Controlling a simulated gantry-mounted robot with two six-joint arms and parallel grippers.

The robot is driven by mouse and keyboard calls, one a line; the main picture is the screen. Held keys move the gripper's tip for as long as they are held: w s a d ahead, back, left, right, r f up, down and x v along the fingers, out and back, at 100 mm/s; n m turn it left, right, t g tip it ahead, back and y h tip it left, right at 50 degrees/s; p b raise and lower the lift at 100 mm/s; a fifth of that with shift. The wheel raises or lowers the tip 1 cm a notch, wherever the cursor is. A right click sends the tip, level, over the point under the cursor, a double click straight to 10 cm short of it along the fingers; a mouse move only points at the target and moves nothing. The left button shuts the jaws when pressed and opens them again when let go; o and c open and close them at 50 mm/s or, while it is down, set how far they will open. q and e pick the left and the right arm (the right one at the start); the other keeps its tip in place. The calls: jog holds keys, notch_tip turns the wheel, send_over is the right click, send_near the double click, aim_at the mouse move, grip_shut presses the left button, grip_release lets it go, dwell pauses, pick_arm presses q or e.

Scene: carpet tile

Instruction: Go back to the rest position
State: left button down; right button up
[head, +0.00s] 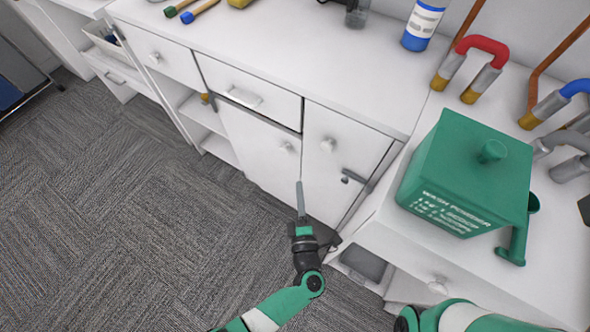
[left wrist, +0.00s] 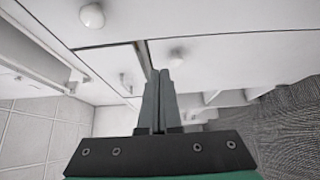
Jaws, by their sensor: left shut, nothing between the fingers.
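My left gripper (head: 300,200) is in front of the white cabinet (head: 245,147), close to its lower doors, with the carpet below. In the left wrist view its two fingers (left wrist: 158,75) lie together, shut with nothing between them. A gap between cabinet door panels shows just beyond the fingertips. I cannot tell whether the fingertips touch the cabinet. Part of my right arm (head: 465,318) shows at the bottom right of the head view. Its gripper is outside both views.
A green wash powder box (head: 465,165) stands on the right counter, with a green scoop (head: 519,235) beside it. Pipes with red and blue handles are behind. A blue and white can (head: 423,22) stands on the countertop. The grey carpet (head: 130,220) at left is clear.

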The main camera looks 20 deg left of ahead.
pick_arm(q)
jog(key=shift+s, duration=0.25)
